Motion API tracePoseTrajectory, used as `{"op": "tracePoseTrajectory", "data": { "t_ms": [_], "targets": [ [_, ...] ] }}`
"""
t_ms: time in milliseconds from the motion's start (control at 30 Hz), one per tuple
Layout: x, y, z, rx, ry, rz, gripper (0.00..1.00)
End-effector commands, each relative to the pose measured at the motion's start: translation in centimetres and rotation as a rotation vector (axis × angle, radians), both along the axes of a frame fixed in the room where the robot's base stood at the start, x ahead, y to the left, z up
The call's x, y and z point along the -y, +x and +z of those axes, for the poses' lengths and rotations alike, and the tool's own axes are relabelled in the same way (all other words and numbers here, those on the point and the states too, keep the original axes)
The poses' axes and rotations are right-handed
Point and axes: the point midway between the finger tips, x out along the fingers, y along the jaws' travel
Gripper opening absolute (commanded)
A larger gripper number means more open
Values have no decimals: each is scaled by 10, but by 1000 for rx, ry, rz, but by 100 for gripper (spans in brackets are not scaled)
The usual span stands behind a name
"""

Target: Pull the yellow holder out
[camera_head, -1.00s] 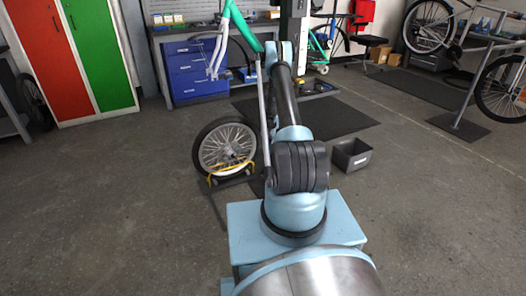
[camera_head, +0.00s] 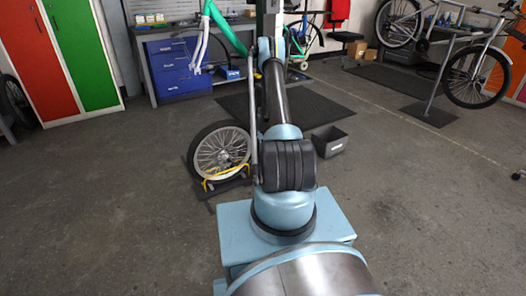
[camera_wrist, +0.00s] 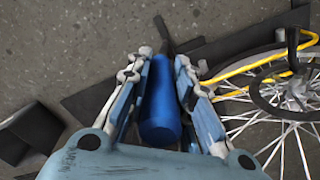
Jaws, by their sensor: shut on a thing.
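The yellow holder (camera_head: 222,174) is a bent yellow wire frame on a dark base (camera_head: 233,186), around the lower part of a spoked wheel (camera_head: 219,151) standing on the floor left of my arm. In the wrist view the yellow wire (camera_wrist: 262,62) and wheel spokes (camera_wrist: 290,130) show at the right. My gripper (camera_wrist: 166,72) is shut on a blue rounded handle (camera_wrist: 160,112) between its fingers. A dark rod (camera_wrist: 161,30) runs on from the handle; I cannot tell what it joins. In the head view my arm hides the gripper.
A grey open bin (camera_head: 329,142) stands on the floor right of my arm. A dark mat (camera_head: 310,108) lies behind. A workbench with blue drawers (camera_head: 176,67) and red and green lockers (camera_head: 78,50) stand at the back left. The front floor is clear.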

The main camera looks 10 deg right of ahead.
Motion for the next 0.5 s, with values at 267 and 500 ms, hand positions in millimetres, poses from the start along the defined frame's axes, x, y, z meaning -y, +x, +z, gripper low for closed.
{"op": "tracePoseTrajectory", "data": {
  "t_ms": [267,500],
  "targets": [
    [7,-3,0,3,-7,-4,0],
    [8,-3,0,3,-6,-5,23]
  ]
}}
